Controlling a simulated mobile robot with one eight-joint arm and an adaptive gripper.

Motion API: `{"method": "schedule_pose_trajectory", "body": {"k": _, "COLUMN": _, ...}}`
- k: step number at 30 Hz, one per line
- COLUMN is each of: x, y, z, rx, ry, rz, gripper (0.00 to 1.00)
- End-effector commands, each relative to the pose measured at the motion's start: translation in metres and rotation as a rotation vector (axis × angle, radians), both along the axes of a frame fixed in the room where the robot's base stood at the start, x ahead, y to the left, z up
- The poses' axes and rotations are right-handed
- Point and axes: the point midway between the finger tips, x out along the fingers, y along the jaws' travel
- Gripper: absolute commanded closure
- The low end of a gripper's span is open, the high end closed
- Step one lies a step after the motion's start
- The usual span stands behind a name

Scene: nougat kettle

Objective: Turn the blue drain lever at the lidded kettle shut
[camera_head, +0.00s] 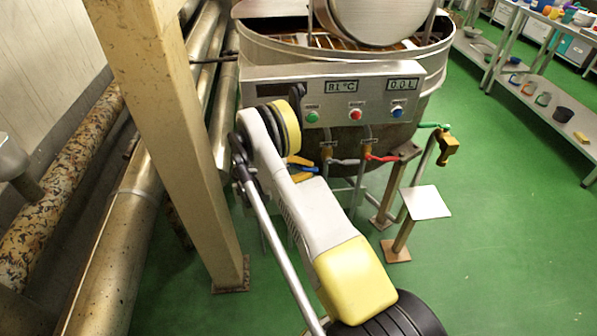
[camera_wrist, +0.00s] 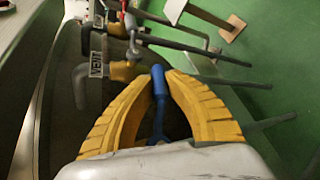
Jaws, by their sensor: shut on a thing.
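The blue drain lever (camera_wrist: 159,88) stands between the two yellow fingers of my gripper (camera_wrist: 158,76) in the wrist view. My gripper is shut on it, with the fingertips on either side of its rounded end. In the head view the blue lever (camera_head: 303,169) shows only as a small piece by the fingers, low at the front of the lidded kettle (camera_head: 425,75). My arm hides much of the lever and its valve. I cannot tell how far the lever is turned.
A grey lever (camera_head: 345,161), a red lever (camera_head: 383,158) and a green lever (camera_head: 434,125) sit to the right. A control panel (camera_head: 330,95) is above. A beige post (camera_head: 175,130) stands close left; a small plate stand (camera_head: 426,202) is at the right.

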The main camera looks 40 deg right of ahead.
Motion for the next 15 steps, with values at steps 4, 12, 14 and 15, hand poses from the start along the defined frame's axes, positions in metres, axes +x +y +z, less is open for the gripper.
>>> {"method": "schedule_pose_trajectory", "body": {"k": 4, "x": -0.003, "y": -0.003, "z": 0.007, "rx": -0.083, "ry": 0.053, "rz": 0.004, "gripper": 1.00}}
{"method": "schedule_pose_trajectory", "body": {"k": 12, "x": -0.004, "y": -0.003, "z": 0.015, "rx": -0.173, "ry": 0.115, "rz": 0.005, "gripper": 1.00}}
{"method": "schedule_pose_trajectory", "body": {"k": 14, "x": -0.004, "y": -0.003, "z": 0.017, "rx": -0.184, "ry": 0.122, "rz": 0.005, "gripper": 1.00}}
{"method": "schedule_pose_trajectory", "body": {"k": 15, "x": -0.004, "y": -0.003, "z": 0.017, "rx": -0.189, "ry": 0.126, "rz": 0.005, "gripper": 1.00}}
